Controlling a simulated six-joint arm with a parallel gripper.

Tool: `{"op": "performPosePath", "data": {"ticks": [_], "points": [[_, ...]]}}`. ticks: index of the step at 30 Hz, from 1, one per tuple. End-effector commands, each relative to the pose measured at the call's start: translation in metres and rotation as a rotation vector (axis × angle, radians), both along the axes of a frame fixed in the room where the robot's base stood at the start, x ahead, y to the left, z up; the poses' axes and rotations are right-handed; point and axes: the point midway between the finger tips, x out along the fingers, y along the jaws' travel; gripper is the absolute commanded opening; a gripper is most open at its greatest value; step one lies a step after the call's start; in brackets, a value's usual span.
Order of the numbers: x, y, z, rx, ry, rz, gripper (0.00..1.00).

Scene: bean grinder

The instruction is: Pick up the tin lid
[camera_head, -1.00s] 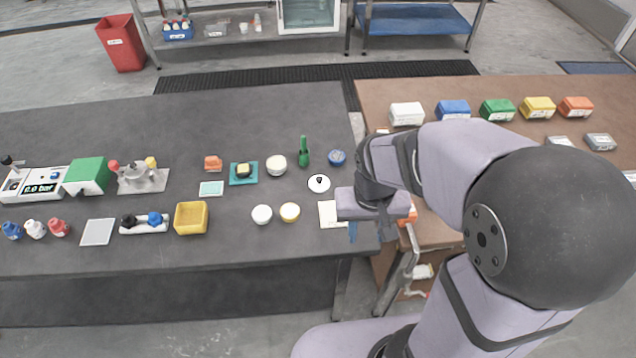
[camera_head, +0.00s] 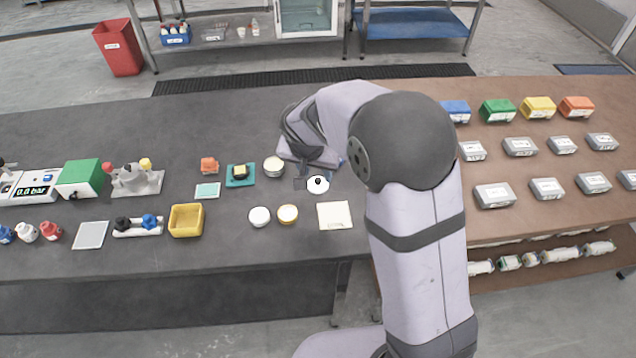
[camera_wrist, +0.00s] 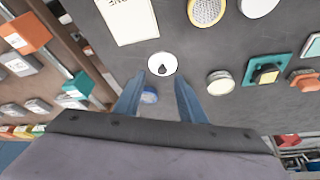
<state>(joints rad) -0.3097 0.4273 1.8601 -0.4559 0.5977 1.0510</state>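The likely tin lid is a flat white disc with a black knob (camera_head: 317,187), lying on the dark table. It also shows in the wrist view (camera_wrist: 162,58), just beyond the fingertips. My gripper (camera_wrist: 160,77) is open and empty, its two blue-grey fingers spread apart. In the head view the gripper is mostly behind my arm, close above the lid. A round tin with a pale top (camera_head: 274,165) stands to the left of the lid and also shows in the wrist view (camera_wrist: 220,82).
Two small round pots (camera_head: 259,216) (camera_head: 288,214) and a cream card (camera_head: 334,215) lie nearer the front edge. A teal tray (camera_head: 240,175) is left of the tin. Grey boxes (camera_head: 520,147) fill the brown table.

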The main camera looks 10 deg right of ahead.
Motion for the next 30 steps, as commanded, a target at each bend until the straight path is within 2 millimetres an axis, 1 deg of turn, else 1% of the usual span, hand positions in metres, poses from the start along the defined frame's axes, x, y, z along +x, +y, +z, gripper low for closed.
{"op": "performPosePath", "data": {"ticks": [8,21,30], "points": [[0.003,-0.001,-0.006,-0.001,0.001,0.001,0.37],[0.021,-0.004,-0.045,0.000,0.002,0.000,0.37],[0.023,-0.004,-0.049,0.001,0.000,0.001,0.37]]}}
